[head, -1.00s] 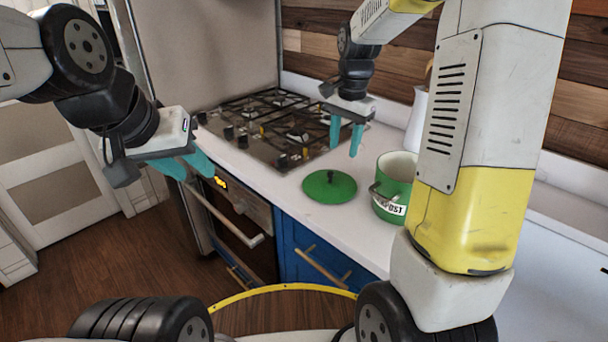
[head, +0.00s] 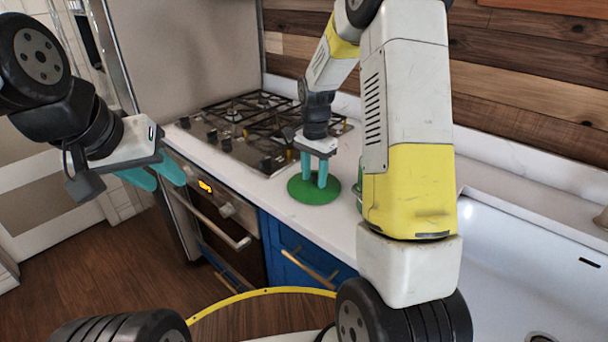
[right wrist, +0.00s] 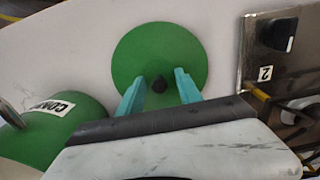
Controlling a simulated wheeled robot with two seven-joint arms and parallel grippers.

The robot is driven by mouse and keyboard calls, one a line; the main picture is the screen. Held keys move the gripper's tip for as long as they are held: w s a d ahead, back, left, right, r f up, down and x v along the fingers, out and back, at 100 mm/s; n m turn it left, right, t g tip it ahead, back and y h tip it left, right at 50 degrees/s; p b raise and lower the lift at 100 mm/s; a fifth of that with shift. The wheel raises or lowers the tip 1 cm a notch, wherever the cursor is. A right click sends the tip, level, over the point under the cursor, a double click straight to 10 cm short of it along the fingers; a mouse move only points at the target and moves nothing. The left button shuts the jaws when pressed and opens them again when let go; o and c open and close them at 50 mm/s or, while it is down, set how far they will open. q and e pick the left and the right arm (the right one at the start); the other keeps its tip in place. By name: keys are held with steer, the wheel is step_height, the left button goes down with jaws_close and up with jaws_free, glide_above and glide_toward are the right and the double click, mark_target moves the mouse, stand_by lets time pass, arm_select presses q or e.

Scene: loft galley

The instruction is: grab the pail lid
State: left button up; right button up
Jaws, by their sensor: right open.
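The green pail lid (head: 309,194) lies flat on the white counter, between the stove and the pail. In the right wrist view the lid (right wrist: 150,52) shows as a round disc with a dark knob (right wrist: 159,85) at its middle. My right gripper (head: 314,182) is open above the lid, its two teal fingers on either side of the knob; the wrist view shows the fingers (right wrist: 158,92) apart from it. The green pail (right wrist: 62,130) stands beside the lid, mostly hidden behind my right arm in the head view. My left gripper (head: 158,180) hangs left, away from the counter, its teal fingers apart and empty.
A gas stove (head: 250,128) with knobs is left of the lid. A white sink (head: 530,260) is at the right. The oven handle (head: 215,222) and blue drawers (head: 300,262) are below the counter's front edge. Bare counter (head: 310,228) lies in front of the lid.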

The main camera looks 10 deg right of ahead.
steer(key=shift+c, duration=0.4)
jaws_close()
steer(key=shift+r, duration=0.1)
